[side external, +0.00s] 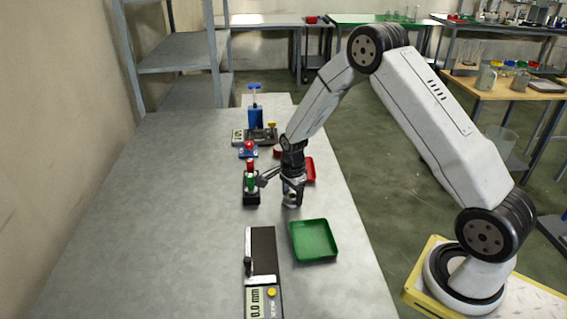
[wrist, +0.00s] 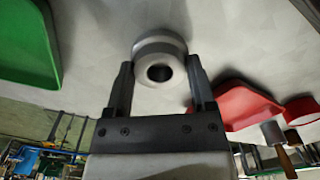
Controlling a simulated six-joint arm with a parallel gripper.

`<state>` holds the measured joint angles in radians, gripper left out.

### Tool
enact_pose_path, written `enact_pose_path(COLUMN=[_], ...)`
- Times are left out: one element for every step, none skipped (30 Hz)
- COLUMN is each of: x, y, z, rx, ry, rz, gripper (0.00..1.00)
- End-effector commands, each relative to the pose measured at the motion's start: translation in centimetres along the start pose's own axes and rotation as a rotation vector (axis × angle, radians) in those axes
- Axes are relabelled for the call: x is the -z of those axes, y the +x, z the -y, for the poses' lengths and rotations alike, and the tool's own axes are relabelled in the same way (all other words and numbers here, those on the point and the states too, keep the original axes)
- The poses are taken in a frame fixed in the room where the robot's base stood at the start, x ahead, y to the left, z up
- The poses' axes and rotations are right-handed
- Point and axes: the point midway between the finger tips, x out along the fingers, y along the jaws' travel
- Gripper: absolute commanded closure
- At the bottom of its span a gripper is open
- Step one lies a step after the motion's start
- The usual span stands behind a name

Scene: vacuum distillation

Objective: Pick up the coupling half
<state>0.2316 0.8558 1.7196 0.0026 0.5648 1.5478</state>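The coupling half (wrist: 160,62) is a silver-grey round piece with a wider rim and a dark central bore. In the wrist view it sits between the two fingertips of my gripper (wrist: 160,75). One finger stands on each side, very near its edges; I cannot tell whether they touch it. In the side external view my gripper (side external: 292,198) is low over the bench, between the green tray and the red tray. The coupling half is too small and too covered by my gripper to make out clearly there.
A green tray (side external: 314,240) is in front of my gripper, and a red tray (side external: 310,170) is behind it. A black stand with red and green parts (side external: 251,185) is close on the left. A gauge (side external: 263,250) lies nearer. The bench's left side is clear.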

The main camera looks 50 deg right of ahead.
Motion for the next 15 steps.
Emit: enact_pose_path(x=[0.00, 0.00, 0.00, 0.00, 0.00, 0.00, 0.00, 0.00, 0.00, 0.00, 0.00, 0.00, 0.00, 0.00, 0.00], y=[-0.01, -0.01, -0.01, -0.01, -0.01, -0.01, -0.01, -0.02, -0.08, -0.08, -0.08, -0.08, -0.08, -0.08, -0.09], z=[0.00, 0.00, 0.00, 0.01, 0.01, 0.01, 0.01, 0.01, 0.08, 0.08, 0.08, 0.07, 0.07, 0.08, 0.08], rx=[0.000, 0.000, 0.000, 0.000, 0.000, 0.000, 0.000, 0.000, 0.002, 0.002, 0.002, 0.002, 0.002, 0.002, 0.002], ry=[0.000, 0.000, 0.000, 0.000, 0.000, 0.000, 0.000, 0.000, 0.000, 0.000, 0.000, 0.000, 0.000, 0.000, 0.000], rz=[0.000, 0.000, 0.000, 0.000, 0.000, 0.000, 0.000, 0.000, 0.000, 0.000, 0.000, 0.000, 0.000, 0.000, 0.000], gripper=[0.48, 0.57, 0.70, 0.79, 0.89, 1.00, 1.00, 1.00, 1.00, 1.00, 1.00, 1.00, 1.00, 1.00, 1.00])
